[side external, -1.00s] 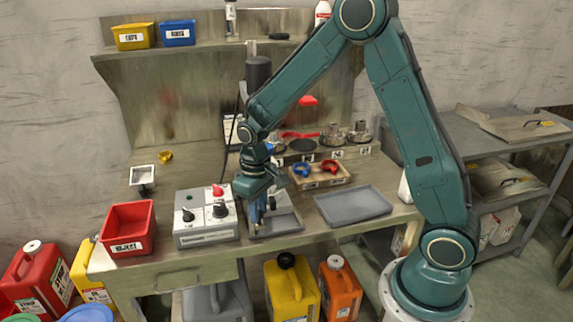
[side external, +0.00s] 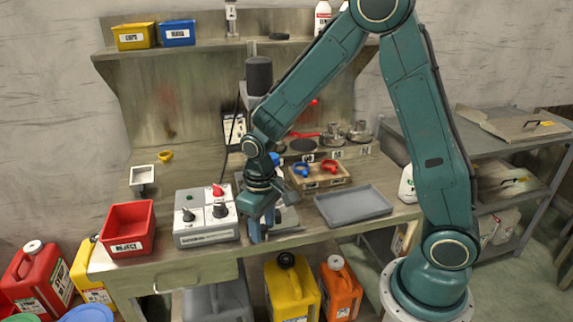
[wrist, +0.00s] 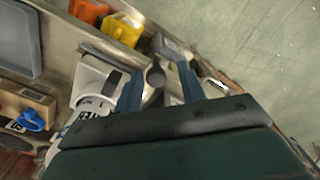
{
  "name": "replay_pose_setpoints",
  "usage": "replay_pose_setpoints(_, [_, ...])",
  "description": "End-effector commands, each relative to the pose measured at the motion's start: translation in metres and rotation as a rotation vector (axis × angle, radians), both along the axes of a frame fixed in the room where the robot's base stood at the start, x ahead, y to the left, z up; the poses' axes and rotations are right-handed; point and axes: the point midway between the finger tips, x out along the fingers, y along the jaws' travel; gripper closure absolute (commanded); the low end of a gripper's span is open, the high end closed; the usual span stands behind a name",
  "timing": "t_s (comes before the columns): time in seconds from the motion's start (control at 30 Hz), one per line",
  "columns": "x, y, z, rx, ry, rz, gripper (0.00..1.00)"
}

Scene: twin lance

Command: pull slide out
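My gripper (side external: 258,234) points down at the front edge of the bench, just right of the grey control box. In the wrist view its two blue fingers (wrist: 161,76) are spread apart. A round dark knob-like end (wrist: 155,75) shows between them, with no clear contact on either finger. A grey metal piece (side external: 285,219), likely the slide or its base, lies behind and right of the fingers, partly hidden by my gripper. A pale labelled body (wrist: 92,88) shows left of the fingers in the wrist view; how it joins the knob is unclear.
The control box (side external: 205,216) with knobs and a red lever stands close left of my gripper. The red reject bin (side external: 128,229) is farther left. A grey tray (side external: 353,206) and a wooden holder (side external: 319,176) with red and blue rings are to the right.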

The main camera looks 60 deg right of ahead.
Motion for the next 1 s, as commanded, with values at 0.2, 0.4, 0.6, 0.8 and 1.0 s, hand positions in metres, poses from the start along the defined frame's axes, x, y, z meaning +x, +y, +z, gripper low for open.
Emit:
replay_pose_setpoints(0.2, [0.001, -0.002, 0.000, -0.003, -0.002, -0.004, 0.55])
replay_pose_setpoints(0.4, [0.002, -0.002, 0.002, -0.004, -0.004, -0.006, 0.55])
replay_pose_setpoints(0.6, [0.003, -0.002, 0.013, -0.004, -0.007, -0.006, 0.55])
replay_pose_setpoints(0.8, [0.003, -0.002, 0.038, -0.004, -0.009, -0.006, 0.55])
replay_pose_setpoints(1.0, [0.003, -0.002, 0.073, -0.003, -0.009, -0.005, 0.55])
